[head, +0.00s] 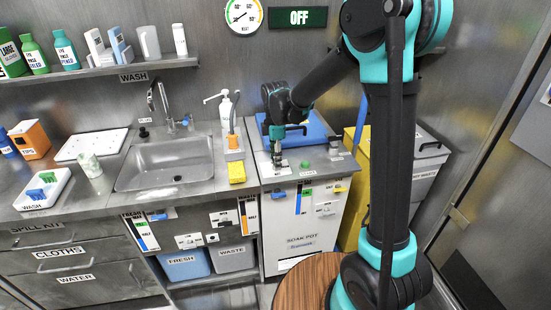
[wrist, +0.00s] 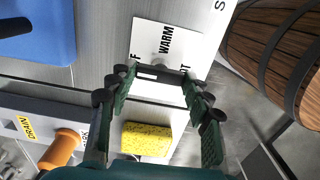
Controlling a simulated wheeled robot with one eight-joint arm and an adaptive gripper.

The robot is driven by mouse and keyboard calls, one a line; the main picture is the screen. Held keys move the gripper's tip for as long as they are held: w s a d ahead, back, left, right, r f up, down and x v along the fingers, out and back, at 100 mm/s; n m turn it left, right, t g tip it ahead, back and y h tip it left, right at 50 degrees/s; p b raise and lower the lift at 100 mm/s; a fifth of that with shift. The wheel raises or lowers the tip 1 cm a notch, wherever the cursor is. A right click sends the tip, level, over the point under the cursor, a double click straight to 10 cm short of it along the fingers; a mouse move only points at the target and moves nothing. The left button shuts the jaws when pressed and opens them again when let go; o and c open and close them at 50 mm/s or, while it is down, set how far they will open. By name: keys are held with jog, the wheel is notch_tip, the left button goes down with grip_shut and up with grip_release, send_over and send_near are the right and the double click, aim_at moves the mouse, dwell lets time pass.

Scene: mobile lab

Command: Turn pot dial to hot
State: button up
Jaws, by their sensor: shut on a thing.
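The soak pot (head: 300,242) is a pale cabinet with a steel top and a blue lid (head: 312,128). The pot dial (wrist: 158,63) sits on a white plate on that top. WARM is readable on the plate, and the labels on either side are partly hidden by my fingers. My gripper (head: 277,160) points down at the plate, and in the wrist view my gripper (wrist: 157,75) has its two fingers either side of the dial, shut on it. The dial's exact pointing is hard to tell.
A yellow sponge (head: 237,172) and an orange-handled tool (head: 232,142) are left of the pot, near the sink (head: 165,163). A yellow bin (head: 350,190) stands to the right. A round wooden top (head: 305,282) is in front.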

jog(key=shift+c, duration=1.3)
